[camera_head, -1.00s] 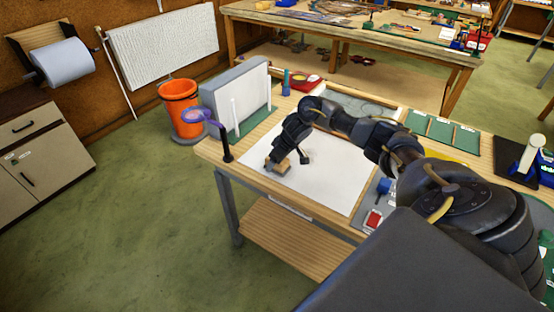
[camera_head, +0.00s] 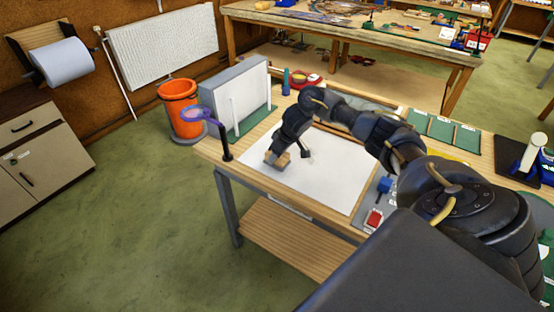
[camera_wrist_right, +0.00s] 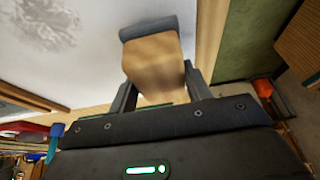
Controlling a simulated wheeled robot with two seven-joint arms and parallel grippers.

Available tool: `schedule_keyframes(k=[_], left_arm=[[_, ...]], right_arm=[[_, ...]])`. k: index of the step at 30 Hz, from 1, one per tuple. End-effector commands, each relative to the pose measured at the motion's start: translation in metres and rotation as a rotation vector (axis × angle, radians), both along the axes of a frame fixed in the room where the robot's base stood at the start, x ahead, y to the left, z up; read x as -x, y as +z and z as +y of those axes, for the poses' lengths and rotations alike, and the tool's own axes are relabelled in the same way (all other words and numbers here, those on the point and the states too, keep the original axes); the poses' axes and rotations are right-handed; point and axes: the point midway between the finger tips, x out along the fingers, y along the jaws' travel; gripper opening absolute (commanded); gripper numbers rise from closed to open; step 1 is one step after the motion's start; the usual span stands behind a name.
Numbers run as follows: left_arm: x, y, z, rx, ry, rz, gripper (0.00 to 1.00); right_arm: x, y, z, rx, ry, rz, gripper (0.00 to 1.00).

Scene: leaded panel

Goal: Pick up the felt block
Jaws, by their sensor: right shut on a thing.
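The felt block (camera_head: 278,159) is a small tan wooden block over the left part of the white sheet (camera_head: 330,178) on the workbench. In the right wrist view the tan block (camera_wrist_right: 154,62) has a dark grey felt layer (camera_wrist_right: 148,28) on its far end. My right gripper (camera_head: 276,156) points down with its fingers on both sides of the block, shut on it. In the right wrist view the fingers (camera_wrist_right: 160,92) clasp its near part. The gap between felt and sheet is hard to judge. My left gripper is not in view.
A black stand with a purple-rimmed lens (camera_head: 226,140) is left of the block at the bench edge. A grey-white upright rack (camera_head: 235,98) stands behind it. An orange bucket (camera_head: 180,108) is beyond the bench. The sheet's front is clear.

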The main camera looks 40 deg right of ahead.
Motion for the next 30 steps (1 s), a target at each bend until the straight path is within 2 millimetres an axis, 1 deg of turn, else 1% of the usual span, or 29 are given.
schedule_keyframes(k=[1, 2, 7, 9, 15, 18, 21, 25, 30], left_arm=[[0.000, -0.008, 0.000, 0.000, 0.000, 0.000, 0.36], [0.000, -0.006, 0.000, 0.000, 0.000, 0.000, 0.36], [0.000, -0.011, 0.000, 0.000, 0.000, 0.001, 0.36], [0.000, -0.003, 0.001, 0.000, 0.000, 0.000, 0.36], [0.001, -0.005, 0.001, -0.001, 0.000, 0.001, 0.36], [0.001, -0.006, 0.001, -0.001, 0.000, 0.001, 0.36], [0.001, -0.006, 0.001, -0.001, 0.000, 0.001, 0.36], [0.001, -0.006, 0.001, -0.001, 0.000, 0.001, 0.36], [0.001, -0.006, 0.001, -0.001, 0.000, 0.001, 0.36]], right_arm=[[-0.002, 0.007, 0.000, 0.001, 0.002, -0.008, 0.24], [0.003, 0.013, 0.000, 0.001, 0.003, -0.006, 0.24], [0.034, 0.050, 0.005, 0.004, 0.005, -0.008, 0.24], [0.049, 0.072, 0.006, 0.007, 0.005, -0.006, 0.24], [0.091, 0.087, 0.014, 0.004, 0.002, -0.003, 0.24], [0.108, 0.094, 0.018, 0.004, 0.003, -0.002, 0.24], [0.121, 0.100, 0.021, 0.003, 0.002, -0.002, 0.24], [0.132, 0.105, 0.023, 0.001, 0.001, -0.001, 0.24], [0.138, 0.107, 0.024, 0.000, 0.000, -0.001, 0.24]])
